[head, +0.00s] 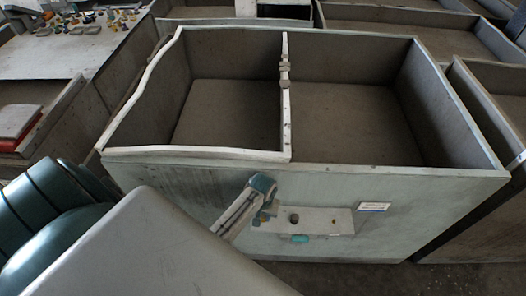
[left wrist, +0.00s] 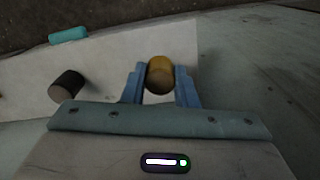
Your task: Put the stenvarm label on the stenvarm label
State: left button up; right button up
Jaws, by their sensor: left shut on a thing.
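My left gripper (head: 266,212) is at the left end of that plate. In the left wrist view my left gripper (left wrist: 160,80) has its blue fingers shut on a yellow-brown knob (left wrist: 160,72) in front of the plate (left wrist: 110,65). Whether the knob is fixed to the plate cannot be told. No second label can be made out. My right gripper is not in view.
A dark knob (head: 294,218) and a teal piece (head: 299,239) are on the plate. The housing is an open box with a divider (head: 285,100). Several small parts lie on a table (head: 55,55) at the upper left. Similar open boxes stand behind and right.

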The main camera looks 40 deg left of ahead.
pick_arm(q)
jog(key=shift+f, duration=0.2)
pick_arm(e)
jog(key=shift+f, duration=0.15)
pick_arm(q)
jog(key=o, duration=0.9)
jog(key=shift+o, duration=0.7)
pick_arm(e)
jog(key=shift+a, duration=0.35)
pick_arm(q)
notch_tip(320, 180, up, 11)
jog(key=b, duration=0.2)
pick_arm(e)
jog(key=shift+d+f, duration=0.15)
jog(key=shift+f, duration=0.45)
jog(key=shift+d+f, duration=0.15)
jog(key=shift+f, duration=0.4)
pick_arm(q)
jog(key=shift+f, duration=0.1)
